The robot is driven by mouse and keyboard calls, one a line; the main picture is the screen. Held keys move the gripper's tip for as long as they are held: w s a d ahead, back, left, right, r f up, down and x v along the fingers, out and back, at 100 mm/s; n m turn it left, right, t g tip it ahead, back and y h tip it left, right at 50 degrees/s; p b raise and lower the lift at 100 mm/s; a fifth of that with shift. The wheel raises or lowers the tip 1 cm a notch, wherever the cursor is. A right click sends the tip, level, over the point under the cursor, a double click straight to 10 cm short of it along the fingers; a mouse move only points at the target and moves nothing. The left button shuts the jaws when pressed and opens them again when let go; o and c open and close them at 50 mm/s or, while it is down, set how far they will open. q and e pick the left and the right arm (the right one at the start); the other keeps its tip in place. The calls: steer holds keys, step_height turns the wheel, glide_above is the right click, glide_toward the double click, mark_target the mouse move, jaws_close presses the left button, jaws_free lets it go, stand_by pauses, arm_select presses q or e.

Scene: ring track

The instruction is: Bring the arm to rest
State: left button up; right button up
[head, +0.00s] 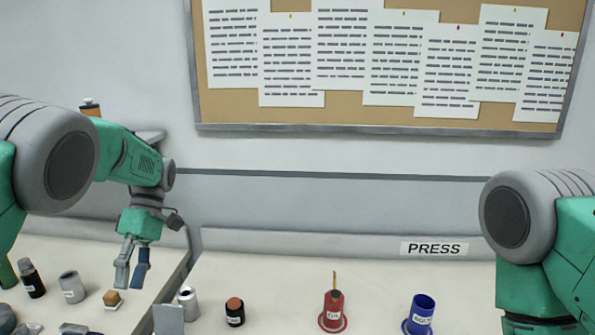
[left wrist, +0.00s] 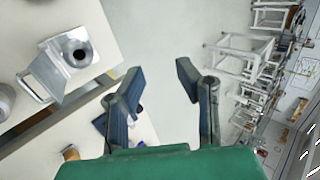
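My left arm, green and grey, reaches in from the left in the head view with its forearm level and its wrist bent down. My left gripper (head: 132,277) points down over the left part of the bench, its two fingers apart. In the left wrist view the left gripper (left wrist: 160,70) shows open, with nothing between its blue-padded fingers. My right arm shows only as an elbow and green links at the right edge; its gripper is out of frame.
Below the left gripper stand a dark bottle (head: 32,280), a grey can (head: 71,287) and a small brown-topped block (head: 112,299). A PRESS sign (head: 434,249) is behind.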

arm_select(q)
steer(key=s+a+f+m+t, duration=0.1)
steer(key=s+f+m, duration=0.2)
steer(key=s+f, duration=0.45)
steer(key=s+a+f+m+t, duration=0.1)
steer(key=s+f+m+t, duration=0.2)
steer(key=f, duration=0.8)
steer(key=s+a+f+m, duration=0.1)
steer(key=s+f+m, duration=0.1)
steer(key=s+f, duration=0.55)
steer(key=s+d+f+m+t, duration=0.15)
steer(key=s+m, duration=0.25)
steer(key=s, duration=0.4)
steer(key=s+d+f+m+t, duration=0.1)
steer(key=s+d+m+t, duration=0.25)
steer(key=s, duration=0.55)
step_height(320, 180, down, 13)
steer(key=w+m+b, duration=0.2)
steer(key=b, duration=1.2)
steer(key=shift+w+d+f+h, duration=0.2)
steer(key=shift+w+d+h, duration=0.2)
steer(key=shift+d, duration=0.05)
arm_select(e)
step_height(320, 180, down, 14)
steer(key=shift+s+f, duration=0.25)
steer(key=shift+s, duration=0.05)
arm_select(q)
steer(key=shift+w, duration=0.1)
